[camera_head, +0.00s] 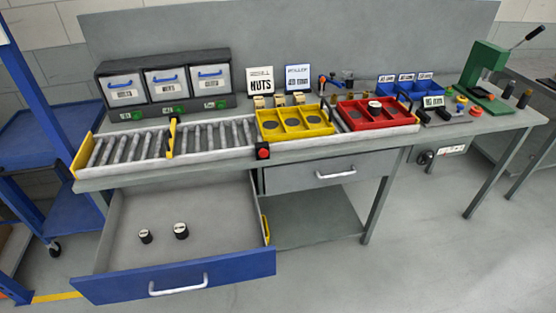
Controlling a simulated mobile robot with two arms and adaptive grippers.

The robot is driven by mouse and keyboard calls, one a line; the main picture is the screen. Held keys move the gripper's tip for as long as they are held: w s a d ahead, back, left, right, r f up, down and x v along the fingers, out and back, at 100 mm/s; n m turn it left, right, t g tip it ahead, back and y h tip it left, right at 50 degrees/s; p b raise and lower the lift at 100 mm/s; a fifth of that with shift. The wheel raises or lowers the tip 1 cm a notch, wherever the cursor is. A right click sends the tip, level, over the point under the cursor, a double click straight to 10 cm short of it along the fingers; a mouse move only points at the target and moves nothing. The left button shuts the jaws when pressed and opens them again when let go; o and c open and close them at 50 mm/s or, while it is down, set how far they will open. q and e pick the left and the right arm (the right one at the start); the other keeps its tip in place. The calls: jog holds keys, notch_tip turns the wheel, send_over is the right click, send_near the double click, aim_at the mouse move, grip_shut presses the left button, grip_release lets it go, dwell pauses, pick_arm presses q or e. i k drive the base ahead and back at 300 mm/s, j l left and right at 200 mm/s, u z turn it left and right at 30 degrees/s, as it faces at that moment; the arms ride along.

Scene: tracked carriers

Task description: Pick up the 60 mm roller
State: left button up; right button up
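Two short black cylinders with white tops stand in the open blue-fronted drawer (200,195): a smaller one (145,237) on the left and a slightly larger one (181,231) to its right. They look like rollers, but the marks on their tops are too small to read, so I cannot tell which is 60 mm. A similar white-topped piece (375,105) sits in the red tray (395,122) on the bench. Neither of my grippers is in view.
A roller conveyor (205,137) runs along the bench, with a yellow tray (318,131) on its right part. A red button (263,151) is at the bench front. A shut grey drawer (310,176) is right of the open one. A green press (484,75) stands at right.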

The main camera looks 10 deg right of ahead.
aim_at(374, 108)
jog(key=i+l, duration=0.15)
jog(key=l, duration=0.35)
jog(key=i+l+u, duration=0.1)
jog(key=l, duration=0.35)
jog(key=i+l, duration=0.1)
jog(key=l, duration=0.4)
jog(key=i+l+u, duration=0.15)
jog(key=l, duration=0.35)
